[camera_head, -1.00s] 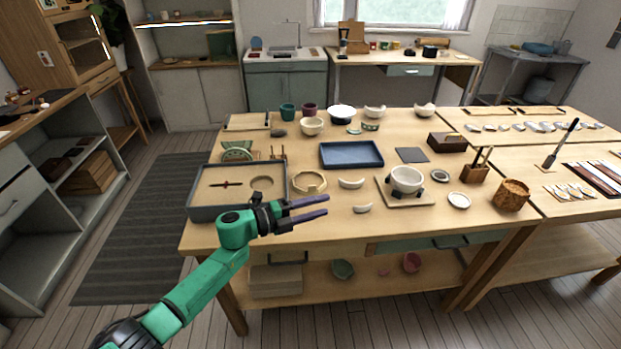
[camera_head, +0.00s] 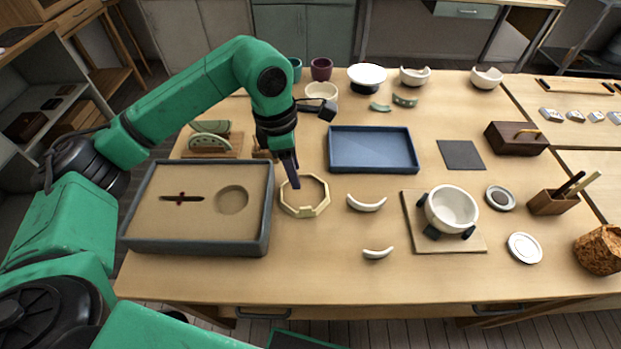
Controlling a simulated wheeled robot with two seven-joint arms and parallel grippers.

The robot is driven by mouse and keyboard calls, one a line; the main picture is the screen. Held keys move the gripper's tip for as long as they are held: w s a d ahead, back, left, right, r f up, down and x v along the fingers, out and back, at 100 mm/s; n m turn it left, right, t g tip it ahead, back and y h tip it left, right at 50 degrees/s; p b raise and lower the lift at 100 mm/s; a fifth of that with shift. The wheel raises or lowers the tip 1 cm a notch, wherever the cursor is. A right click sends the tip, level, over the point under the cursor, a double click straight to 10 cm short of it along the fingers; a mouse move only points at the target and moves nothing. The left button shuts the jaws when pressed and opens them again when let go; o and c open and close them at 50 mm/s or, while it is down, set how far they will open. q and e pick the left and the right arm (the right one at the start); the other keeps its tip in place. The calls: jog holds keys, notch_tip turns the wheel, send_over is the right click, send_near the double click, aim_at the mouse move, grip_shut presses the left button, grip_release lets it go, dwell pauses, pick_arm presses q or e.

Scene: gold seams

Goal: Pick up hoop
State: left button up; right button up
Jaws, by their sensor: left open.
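The hoop (camera_head: 306,213), a pale wooden eight-sided ring, lies flat on the table just right of the grey-rimmed tray. My left gripper (camera_head: 292,175) points down over the hoop's upper left part. Its dark fingers overlap the ring in this view and hide a little of it. The jaws are open and hold nothing; whether a finger touches the ring cannot be told. My right gripper is out of view.
The grey-rimmed sand tray (camera_head: 268,230) stands close left of the hoop. A blue tray (camera_head: 372,165) lies behind right. Curved white shards (camera_head: 366,203) lie to the right, then a white bowl (camera_head: 452,209) on a board. The table in front of the hoop is clear.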

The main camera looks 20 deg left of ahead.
pick_arm(q)
jog(key=p, duration=0.2)
send_over(305, 208)
jog(key=a, duration=0.1)
notch_tip(305, 208, down, 6)
jog(key=r, duration=0.1)
jog(key=f, duration=0.2)
jog(key=f+p, duration=0.1)
jog(key=f, duration=0.2)
jog(key=d+f+p, duration=0.1)
jog(key=f, duration=0.1)
jog(key=shift+f, duration=0.15)
jog(key=shift+w+f, duration=0.1)
jog(key=shift+f, duration=0.2)
jog(key=shift+c, duration=0.3)
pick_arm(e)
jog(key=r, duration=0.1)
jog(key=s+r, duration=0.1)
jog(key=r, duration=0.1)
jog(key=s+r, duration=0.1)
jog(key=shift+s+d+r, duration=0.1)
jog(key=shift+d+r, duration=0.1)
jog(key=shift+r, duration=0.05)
pick_arm(q)
grip_shut()
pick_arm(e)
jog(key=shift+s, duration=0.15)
